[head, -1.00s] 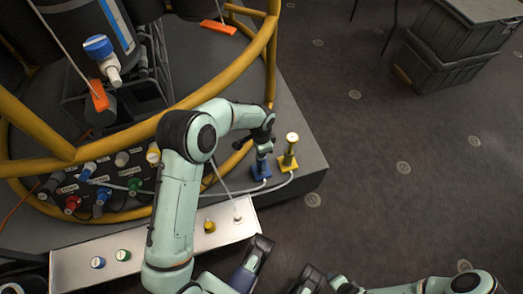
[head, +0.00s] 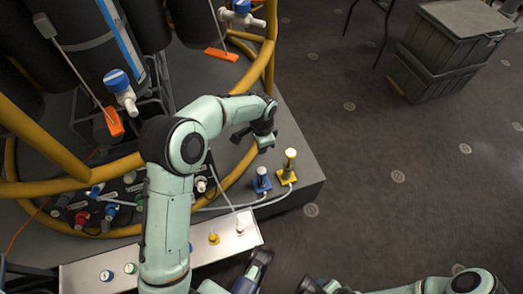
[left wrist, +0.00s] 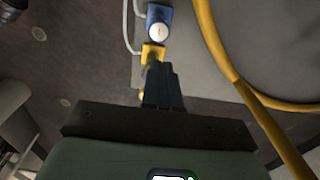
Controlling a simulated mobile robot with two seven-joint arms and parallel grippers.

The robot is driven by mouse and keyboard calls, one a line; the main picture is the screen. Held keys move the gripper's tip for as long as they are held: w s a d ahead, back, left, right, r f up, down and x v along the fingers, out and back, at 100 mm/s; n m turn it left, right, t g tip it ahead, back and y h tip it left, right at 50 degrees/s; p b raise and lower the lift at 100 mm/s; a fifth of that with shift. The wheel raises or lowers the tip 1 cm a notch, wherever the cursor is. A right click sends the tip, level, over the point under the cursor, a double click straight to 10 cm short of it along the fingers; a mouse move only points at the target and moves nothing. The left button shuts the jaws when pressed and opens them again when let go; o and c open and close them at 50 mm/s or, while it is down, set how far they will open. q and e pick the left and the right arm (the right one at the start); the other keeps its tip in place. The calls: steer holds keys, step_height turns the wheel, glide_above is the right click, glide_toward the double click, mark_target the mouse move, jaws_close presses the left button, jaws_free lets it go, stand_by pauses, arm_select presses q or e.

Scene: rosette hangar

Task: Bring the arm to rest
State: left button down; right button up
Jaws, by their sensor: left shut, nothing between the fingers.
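My left gripper (head: 265,146) is shut and empty. In the head view it hangs at the end of my bent left arm, a little above and apart from the blue-based connector post (head: 262,181). A yellow-based post (head: 289,165) stands just right of the blue one. In the left wrist view my gripper's dark fingers (left wrist: 163,82) are together, with the yellow base (left wrist: 153,53) just past their tips and the blue base with its white-topped post (left wrist: 158,28) beyond. My right gripper's fingers cannot be made out.
Yellow tube rails (head: 262,60) curve around the grey platform (head: 305,155). A pale panel (head: 225,236) with several knobs lies in front, partly behind my arm. Orange-tipped rods hang at the upper left. Grey crates (head: 450,45) stand at the upper right; open floor lies between.

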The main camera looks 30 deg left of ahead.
stand_by(0.5)
